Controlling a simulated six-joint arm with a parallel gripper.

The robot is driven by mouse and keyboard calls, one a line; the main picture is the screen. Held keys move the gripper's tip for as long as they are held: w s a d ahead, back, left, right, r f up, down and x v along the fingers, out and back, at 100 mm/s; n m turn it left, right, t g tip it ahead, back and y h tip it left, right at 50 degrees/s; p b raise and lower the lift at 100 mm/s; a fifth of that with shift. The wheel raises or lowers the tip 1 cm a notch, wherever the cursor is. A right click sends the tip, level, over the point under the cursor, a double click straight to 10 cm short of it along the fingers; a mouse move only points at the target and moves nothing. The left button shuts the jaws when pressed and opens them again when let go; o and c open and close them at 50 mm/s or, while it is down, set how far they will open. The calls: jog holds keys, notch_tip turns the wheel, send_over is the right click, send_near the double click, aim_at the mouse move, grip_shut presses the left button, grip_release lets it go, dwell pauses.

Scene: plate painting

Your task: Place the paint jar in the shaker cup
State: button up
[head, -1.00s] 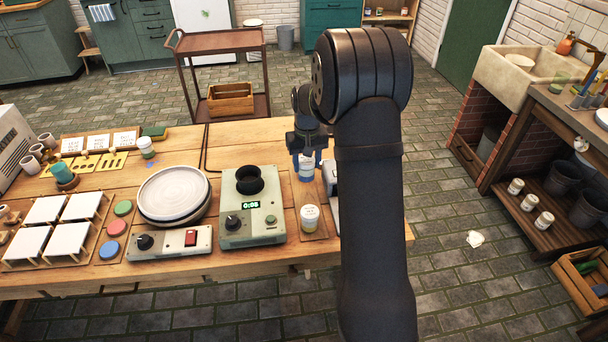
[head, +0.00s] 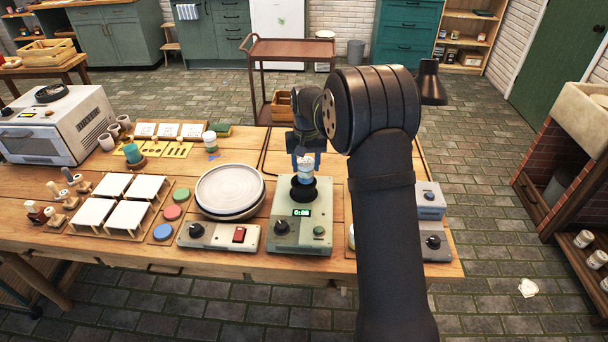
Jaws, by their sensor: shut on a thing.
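The paint jar (head: 305,172) is white with a blue band and is held upright in my gripper (head: 306,160). My gripper points down and is shut on the jar. The shaker cup (head: 303,190) is a black round holder on top of the grey-green shaker machine (head: 284,235), whose display is lit green. The jar is right at the cup, in line with its opening. I cannot tell whether its base is inside the cup or just above it.
A round plate on a turntable (head: 230,188) stands just left of the shaker. White tiles on stands (head: 115,186) and coloured discs (head: 172,212) lie further left. My arm hides part of the table to the right, where a grey device (head: 432,222) shows.

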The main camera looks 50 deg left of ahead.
aim_at(304, 175)
jog(key=shift+s+a+f, duration=0.15)
jog(key=shift+a+f, duration=0.1)
jog(key=shift+f, duration=1.95)
jog(key=shift+f, duration=0.1)
jog(key=o, duration=1)
jog(key=shift+o, duration=0.2)
notch_tip(304, 175, up, 12)
jog(key=shift+r, duration=0.15)
